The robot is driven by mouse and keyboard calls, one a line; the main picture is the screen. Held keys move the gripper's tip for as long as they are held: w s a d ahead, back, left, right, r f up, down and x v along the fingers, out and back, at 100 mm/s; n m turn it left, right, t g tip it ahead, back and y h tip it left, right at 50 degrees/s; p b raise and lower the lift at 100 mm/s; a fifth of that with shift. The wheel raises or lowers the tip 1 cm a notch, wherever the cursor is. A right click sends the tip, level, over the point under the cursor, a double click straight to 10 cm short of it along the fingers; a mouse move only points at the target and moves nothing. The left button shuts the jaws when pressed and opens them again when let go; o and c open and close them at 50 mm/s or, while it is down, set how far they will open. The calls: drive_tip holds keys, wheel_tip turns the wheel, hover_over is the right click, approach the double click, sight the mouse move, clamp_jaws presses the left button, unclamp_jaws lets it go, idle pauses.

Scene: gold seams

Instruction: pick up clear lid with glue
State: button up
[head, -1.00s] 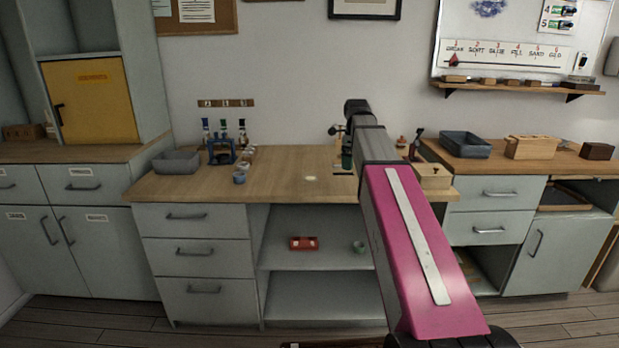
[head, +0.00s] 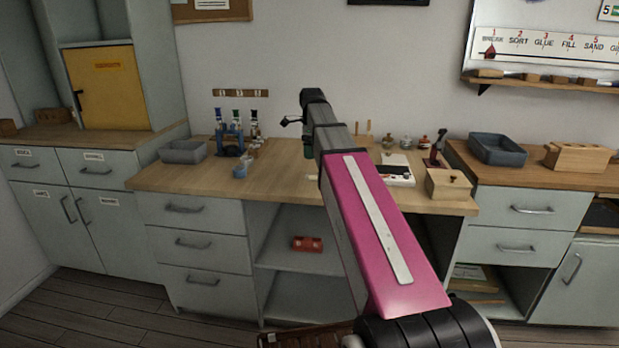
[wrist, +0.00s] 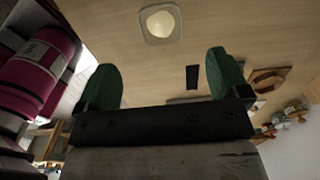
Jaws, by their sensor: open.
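The clear lid (wrist: 148,38) is a small squarish translucent piece with a pale yellow blob of glue (wrist: 161,22) in it. It lies on the wooden bench top at the top of the wrist view. In the head view a pale patch at the arm's left edge may be this lid, mostly hidden by my arm. My gripper (wrist: 164,82) has green fingertips spread wide apart with nothing between them. The lid is beyond the fingertips, roughly centred between them in the picture, and apart from them.
A blue rack with bottles (head: 231,140), small cups (head: 242,170) and a grey bin (head: 184,152) stand on the bench's left. A white tray (head: 398,180), a wooden box (head: 449,184) and small jars (head: 405,142) are on the right. A dark strip (wrist: 192,77) lies near the fingers.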

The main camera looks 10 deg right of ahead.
sight(310, 172)
drive_tip(key=shift+a+f, duration=0.15)
drive_tip(key=shift+f, duration=2.25)
drive_tip(key=shift+a+f, duration=0.1)
drive_tip(key=shift+f, duration=2.3)
drive_tip(key=c, duration=1)
